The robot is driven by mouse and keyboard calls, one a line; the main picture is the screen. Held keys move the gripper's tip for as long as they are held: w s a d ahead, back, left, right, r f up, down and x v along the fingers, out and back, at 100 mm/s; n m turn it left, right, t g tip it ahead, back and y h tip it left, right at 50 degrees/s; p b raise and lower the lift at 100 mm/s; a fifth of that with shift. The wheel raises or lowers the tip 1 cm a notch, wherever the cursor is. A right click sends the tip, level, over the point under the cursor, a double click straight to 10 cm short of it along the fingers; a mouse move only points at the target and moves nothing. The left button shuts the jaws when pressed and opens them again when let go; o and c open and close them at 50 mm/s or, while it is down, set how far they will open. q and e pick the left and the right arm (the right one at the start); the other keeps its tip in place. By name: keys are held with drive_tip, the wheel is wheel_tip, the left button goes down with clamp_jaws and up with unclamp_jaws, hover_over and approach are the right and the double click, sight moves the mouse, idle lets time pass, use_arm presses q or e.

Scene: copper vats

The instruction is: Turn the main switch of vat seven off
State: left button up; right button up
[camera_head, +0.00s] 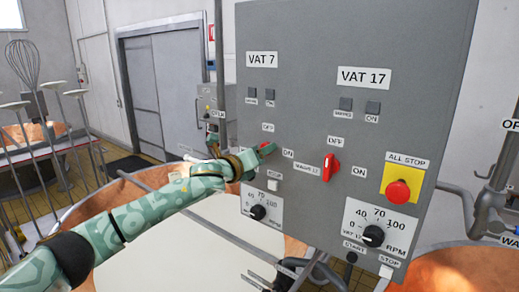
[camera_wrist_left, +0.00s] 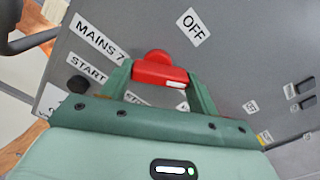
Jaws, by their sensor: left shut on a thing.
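The grey control panel (camera_head: 300,110) has a VAT 7 label (camera_head: 262,60) on its left half. Below it, my left gripper (camera_head: 262,152) is shut on the red vat seven switch handle (camera_head: 268,147), which shows between the fingers in the left wrist view (camera_wrist_left: 160,72). The OFF label (camera_head: 268,127) is above this switch and the ON label (camera_head: 288,153) to its right. The handle looks slanted between those two labels; its exact setting is hard to tell. The MAINS 7 label (camera_wrist_left: 99,38) is beside it in the wrist view. My right gripper is out of view.
The vat 17 switch (camera_head: 331,167), also red, stands upright to the right. The red ALL STOP button (camera_head: 397,191) sits on a yellow plate further right. Speed dials (camera_head: 374,235) are below. A copper vat (camera_head: 105,195) stands under the panel; tall whisks (camera_head: 22,65) are at the left.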

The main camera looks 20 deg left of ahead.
use_arm(q)
drive_tip(key=n, duration=1.1)
drive_tip(key=shift+a+r, duration=0.15)
drive_tip(key=shift+a, duration=0.05)
drive_tip(key=shift+n, duration=0.4)
drive_tip(key=o, duration=1)
drive_tip(key=shift+a, duration=0.1)
